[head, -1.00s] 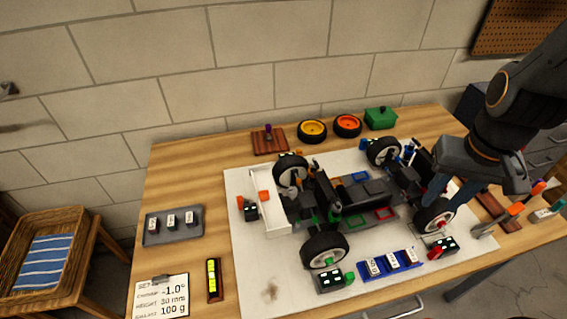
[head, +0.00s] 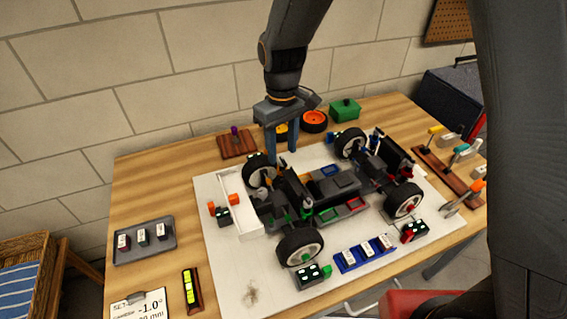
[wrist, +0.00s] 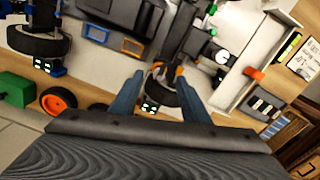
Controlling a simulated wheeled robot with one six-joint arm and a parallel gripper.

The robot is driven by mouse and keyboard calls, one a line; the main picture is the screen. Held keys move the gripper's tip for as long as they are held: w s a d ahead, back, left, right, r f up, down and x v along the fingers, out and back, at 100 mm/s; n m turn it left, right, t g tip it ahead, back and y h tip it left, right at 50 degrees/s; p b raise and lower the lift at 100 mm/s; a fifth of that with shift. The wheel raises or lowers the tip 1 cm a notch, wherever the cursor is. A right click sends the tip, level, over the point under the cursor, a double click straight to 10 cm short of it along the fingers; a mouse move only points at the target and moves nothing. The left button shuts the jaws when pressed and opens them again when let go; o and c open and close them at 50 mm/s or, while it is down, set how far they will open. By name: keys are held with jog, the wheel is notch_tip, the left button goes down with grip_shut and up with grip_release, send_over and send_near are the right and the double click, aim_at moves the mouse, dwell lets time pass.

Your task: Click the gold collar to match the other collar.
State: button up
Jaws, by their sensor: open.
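The RC car (head: 330,190) stands on a white mat (head: 235,275). My gripper (head: 282,158) is open and empty over the car's far left wheel (head: 255,175). In the wrist view, my open fingers (wrist: 160,80) straddle that wheel (wrist: 168,95), with a small gold-orange part (wrist: 157,65) by their tips. This may be the gold collar; it is too small to be sure. I cannot tell whether a finger touches it. The other collar cannot be made out. Upright shocks stand near the wheels, and their settings cannot be read.
Orange-rimmed wheel (head: 315,121) and green box (head: 344,109) stand behind the car. A wooden block with a purple knob (head: 237,146) is at back left. A grey tray (head: 145,240), a level (head: 191,290) and a settings card (head: 143,304) lie left. Tools (head: 450,160) line the right.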

aim_at(283, 159)
jog(key=shift+d+f+p, duration=0.1)
jog(key=shift+f+p, duration=0.55)
jog(key=shift+f, duration=2.45)
jog(key=shift+c, duration=0.2)
jog(key=c, duration=1)
